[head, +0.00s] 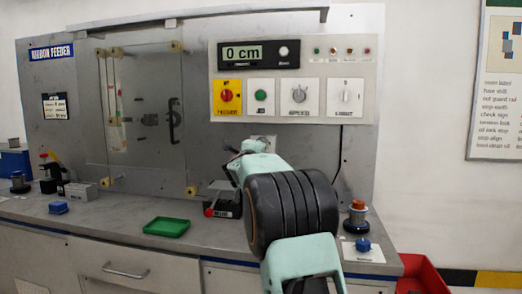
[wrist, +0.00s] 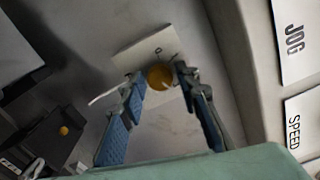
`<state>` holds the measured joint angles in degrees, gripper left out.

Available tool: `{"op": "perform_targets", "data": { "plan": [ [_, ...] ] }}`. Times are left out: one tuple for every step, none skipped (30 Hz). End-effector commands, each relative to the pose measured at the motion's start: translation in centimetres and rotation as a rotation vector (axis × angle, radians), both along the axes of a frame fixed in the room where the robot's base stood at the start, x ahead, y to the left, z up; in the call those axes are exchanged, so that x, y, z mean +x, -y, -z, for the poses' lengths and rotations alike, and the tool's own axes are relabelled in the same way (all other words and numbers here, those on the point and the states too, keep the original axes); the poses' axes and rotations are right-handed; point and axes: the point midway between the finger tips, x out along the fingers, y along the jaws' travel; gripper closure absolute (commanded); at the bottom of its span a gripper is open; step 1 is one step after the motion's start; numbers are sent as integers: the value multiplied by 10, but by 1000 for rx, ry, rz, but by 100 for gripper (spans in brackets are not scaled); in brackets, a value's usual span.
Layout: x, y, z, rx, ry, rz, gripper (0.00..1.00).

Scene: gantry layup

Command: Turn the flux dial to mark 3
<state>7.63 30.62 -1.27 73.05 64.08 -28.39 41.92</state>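A small white plate with a round amber knob (wrist: 160,76) lies ahead of my gripper in the wrist view. A small mark shows on the plate by the knob, but no readable name, so I cannot confirm that this is the flux dial. My gripper (wrist: 163,92) is open, with one blue-padded finger on either side of the knob and a gap between them. I cannot tell whether the fingertips touch it. In the head view my gripper (head: 240,150) is by the back panel, and the arm hides the knob. Part of the white plate (head: 264,139) shows.
The control panel (head: 380,60) above holds a display reading 0 cm, a red feeder switch (head: 227,96), a green button and a speed dial (head: 299,92). A black box (head: 222,206) with a red-tipped handle and a green tray (head: 167,227) stand on the bench below.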

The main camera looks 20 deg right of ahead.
Motion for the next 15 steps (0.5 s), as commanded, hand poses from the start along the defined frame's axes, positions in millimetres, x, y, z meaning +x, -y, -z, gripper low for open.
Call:
{"op": "perform_targets", "data": {
  "plan": [
    [0,0,0,-1,-1,0,62],
    [0,0,0,-1,-1,0,61],
    [0,0,0,-1,-1,0,61],
    [0,0,0,-1,-1,0,61],
    [0,0,0,-1,-1,0,61],
    [0,0,0,-1,0,0,61],
    [0,0,0,-1,0,0,61],
    [0,0,0,-2,0,0,61],
    [0,0,0,-2,0,0,61],
    [0,0,0,-2,0,0,61],
    [-1,-1,-1,-2,0,0,61],
    [-2,-2,-1,-2,0,0,61],
    [-4,-3,-1,-3,0,0,61],
    [-6,-4,-2,-3,0,0,61],
    [-9,-6,-2,-4,0,-1,61]
  ]
}}
